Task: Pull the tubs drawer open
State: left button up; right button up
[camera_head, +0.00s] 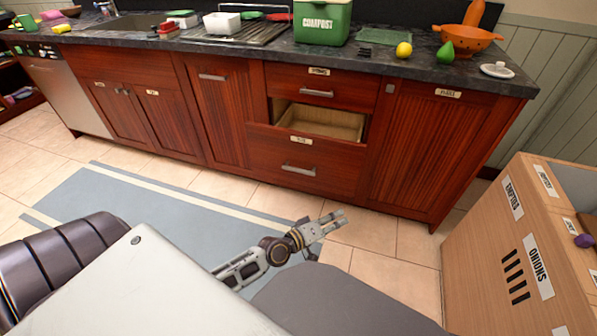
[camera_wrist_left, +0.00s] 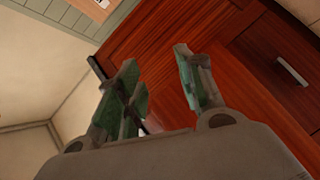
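The lower drawer (camera_head: 270,150) of the red-brown cabinet stands partly out, its pale wooden inside (camera_head: 325,121) showing above its front. Its label is too small to read surely, so I cannot confirm it is the tubs drawer. Its grey bar handle (camera_head: 299,170) is on the front. The upper drawer (camera_head: 345,90) is shut. My left gripper (camera_head: 341,221) is open and empty, in front of and below the lower drawer, apart from its handle. In the left wrist view the open fingers (camera_wrist_left: 155,65) point toward red-brown wood, with a bar handle (camera_wrist_left: 292,71) to their right. My right gripper is out of view.
A cabinet door (camera_head: 430,140) is right of the drawers, and another door (camera_head: 218,115) left. A cardboard-coloured bin box (camera_head: 480,240) stands at the right. A green compost box (camera_head: 322,22) and a lemon (camera_head: 404,50) are on the dark counter. Tiled floor lies before the cabinet.

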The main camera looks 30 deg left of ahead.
pick_arm(q)
jog(key=w+a+f+n+t+y, duration=0.1)
jog(key=a+n+y, duration=0.4)
jog(key=a, duration=0.5)
jog(key=w+a+f+n+t+y, duration=0.1)
jog(key=a+n+y, duration=0.4)
jog(key=a, duration=0.5)
jog(key=f+n+t, duration=0.1)
jog(key=n, duration=0.1)
jog(key=shift+w+a+n+y, duration=0.15)
jog(key=shift+w+n+y, duration=0.2)
jog(key=shift+n+y, duration=0.05)
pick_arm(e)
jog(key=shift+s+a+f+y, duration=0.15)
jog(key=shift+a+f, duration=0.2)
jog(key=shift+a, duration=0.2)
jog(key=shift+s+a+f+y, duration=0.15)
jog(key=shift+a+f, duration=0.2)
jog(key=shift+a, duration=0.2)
pick_arm(q)
jog(key=shift+w+f, duration=0.1)
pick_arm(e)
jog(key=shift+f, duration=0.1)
